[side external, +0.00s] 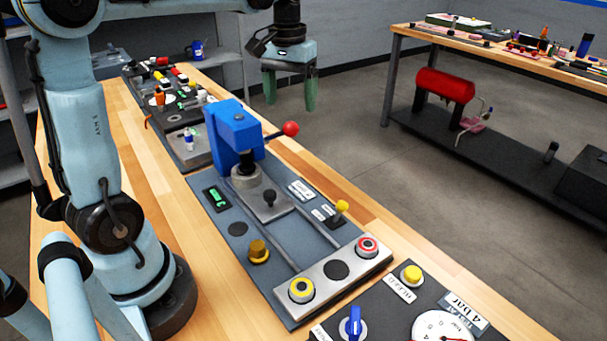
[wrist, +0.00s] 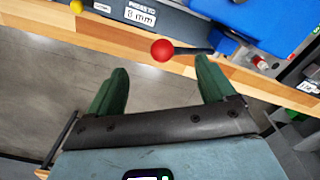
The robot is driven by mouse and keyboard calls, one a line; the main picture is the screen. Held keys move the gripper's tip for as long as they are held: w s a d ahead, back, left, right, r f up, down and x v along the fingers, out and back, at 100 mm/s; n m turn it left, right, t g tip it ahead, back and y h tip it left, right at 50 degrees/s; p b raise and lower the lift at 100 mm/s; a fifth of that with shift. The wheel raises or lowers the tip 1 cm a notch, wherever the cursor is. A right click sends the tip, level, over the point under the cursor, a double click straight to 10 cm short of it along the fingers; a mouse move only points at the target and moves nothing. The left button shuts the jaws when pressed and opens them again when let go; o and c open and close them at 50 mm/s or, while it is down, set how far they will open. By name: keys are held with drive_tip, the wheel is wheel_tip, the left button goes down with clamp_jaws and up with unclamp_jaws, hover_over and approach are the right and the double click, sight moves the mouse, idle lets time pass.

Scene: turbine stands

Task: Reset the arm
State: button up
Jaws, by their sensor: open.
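My gripper (side external: 290,92) hangs in the air past the far long edge of the wooden bench, pointing down. Its two green fingers are apart with nothing between them. In the wrist view my gripper (wrist: 160,80) is also open and empty, with the floor and the bench edge beyond it. A red ball-ended lever (side external: 290,129) sticks out from the blue press (side external: 232,132), below my gripper in the side view. The red ball (wrist: 162,50) shows beyond the fingertips in the wrist view, apart from them.
A grey fixture plate (side external: 236,255) carries the press, rails, a yellow-tipped toggle (side external: 341,207), and red (side external: 367,246) and yellow buttons (side external: 301,289). A gauge panel (side external: 383,311) lies in front. Several small items stand farther back. A second table (side external: 398,35) stands across open floor.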

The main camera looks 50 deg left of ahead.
drive_tip(key=s+d+f+m+t, duration=0.3)
drive_tip(key=s+d, duration=0.1)
drive_tip(key=d, duration=0.2)
drive_tip(key=s+d+f+m+t, duration=0.2)
drive_tip(key=s+d+f+t, duration=0.1)
drive_tip(key=d, duration=0.3)
drive_tip(key=shift+s+d+f+m+t, duration=0.25)
drive_tip(key=shift+s+m+t, duration=0.2)
drive_tip(key=shift+s, duration=0.4)
